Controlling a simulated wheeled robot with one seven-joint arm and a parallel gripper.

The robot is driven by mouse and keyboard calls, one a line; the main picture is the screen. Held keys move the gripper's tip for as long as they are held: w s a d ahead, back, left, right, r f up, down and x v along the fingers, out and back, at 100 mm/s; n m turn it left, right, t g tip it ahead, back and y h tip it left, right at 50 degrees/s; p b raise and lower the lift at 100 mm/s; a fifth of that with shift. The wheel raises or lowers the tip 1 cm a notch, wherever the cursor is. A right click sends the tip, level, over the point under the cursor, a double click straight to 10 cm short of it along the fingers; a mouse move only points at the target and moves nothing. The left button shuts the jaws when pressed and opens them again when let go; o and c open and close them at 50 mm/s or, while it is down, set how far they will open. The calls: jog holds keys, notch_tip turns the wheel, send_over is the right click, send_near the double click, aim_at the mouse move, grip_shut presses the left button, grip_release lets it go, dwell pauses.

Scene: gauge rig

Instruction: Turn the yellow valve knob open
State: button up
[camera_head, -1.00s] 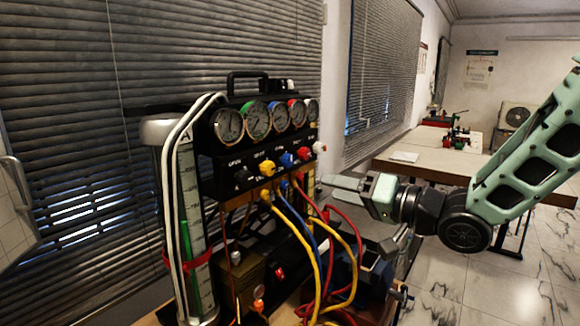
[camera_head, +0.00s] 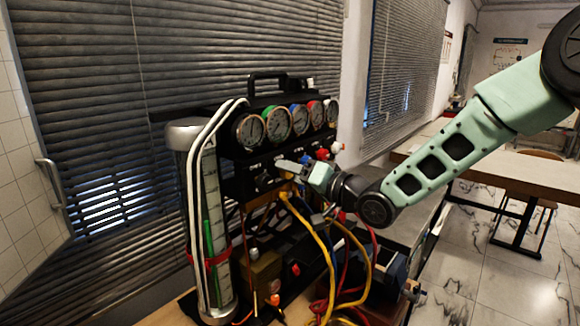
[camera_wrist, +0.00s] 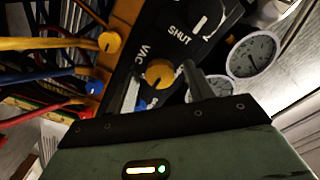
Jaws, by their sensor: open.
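The yellow valve knob (camera_wrist: 160,73) is on the black panel of the gauge rig, beside the lettering "VAC". In the wrist view it lies between the two fingers of my gripper (camera_wrist: 162,70), with a visible gap to each. My gripper is open, and I see no clear contact with the knob. In the head view my gripper (camera_head: 291,167) is at the front of the panel, below the gauges, and covers most of the knob.
Several round gauges (camera_head: 276,123) line the top of the rig. Red knobs (camera_head: 322,154) sit to the right of my gripper. Yellow hoses (camera_head: 325,250), with blue and red ones, hang below. A clear cylinder (camera_head: 210,220) with white tubes stands at the left.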

jog(key=shift+w+a, duration=0.35)
jog(key=shift+a, duration=0.2)
jog(key=c, duration=1)
jog(key=shift+o, duration=0.2)
